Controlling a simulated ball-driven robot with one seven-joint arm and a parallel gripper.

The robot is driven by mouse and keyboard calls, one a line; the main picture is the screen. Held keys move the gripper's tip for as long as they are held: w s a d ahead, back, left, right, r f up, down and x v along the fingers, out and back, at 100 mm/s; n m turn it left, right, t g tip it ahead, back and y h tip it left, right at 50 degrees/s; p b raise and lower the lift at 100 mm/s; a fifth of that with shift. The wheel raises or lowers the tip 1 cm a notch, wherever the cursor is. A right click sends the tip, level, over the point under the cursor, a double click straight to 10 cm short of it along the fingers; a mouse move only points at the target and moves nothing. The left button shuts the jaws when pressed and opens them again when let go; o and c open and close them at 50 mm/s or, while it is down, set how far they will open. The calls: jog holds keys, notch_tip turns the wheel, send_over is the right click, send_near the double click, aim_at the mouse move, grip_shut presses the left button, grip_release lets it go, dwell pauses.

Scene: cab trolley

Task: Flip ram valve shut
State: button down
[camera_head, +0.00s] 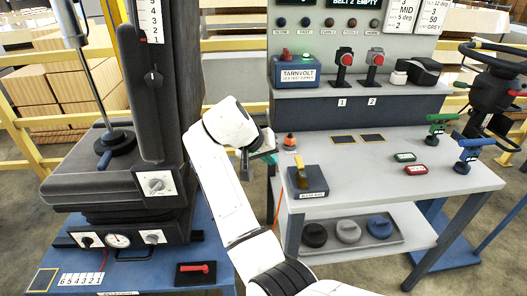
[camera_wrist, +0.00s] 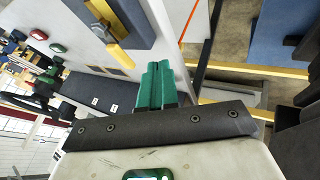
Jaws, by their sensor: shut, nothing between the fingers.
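No label that names the ram valve is readable. A red lever (camera_head: 196,268) lies flat across a black plate on the blue bench at the lower left; it may be the valve. My gripper (camera_head: 266,152) is well to the right of and above the red lever, over the left edge of the white table. Its green fingers (camera_wrist: 162,84) are together and empty in the wrist view. The red lever is not seen in the wrist view.
The dark machine (camera_head: 120,190) stands on the blue bench (camera_head: 222,262) at left. A gap separates bench and table.

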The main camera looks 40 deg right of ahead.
aim_at(300, 166)
jog(key=shift+s+d+f, duration=0.35)
jog(key=shift+d, duration=0.45)
jog(key=shift+s+d+f, duration=0.3)
jog(key=shift+s+d, duration=0.05)
jog(key=shift+d, duration=0.45)
jog(key=shift+s+d+f, duration=0.35)
jog(key=shift+d, duration=0.45)
jog(key=shift+d+p, duration=0.1)
jog(key=shift+p, duration=0.3)
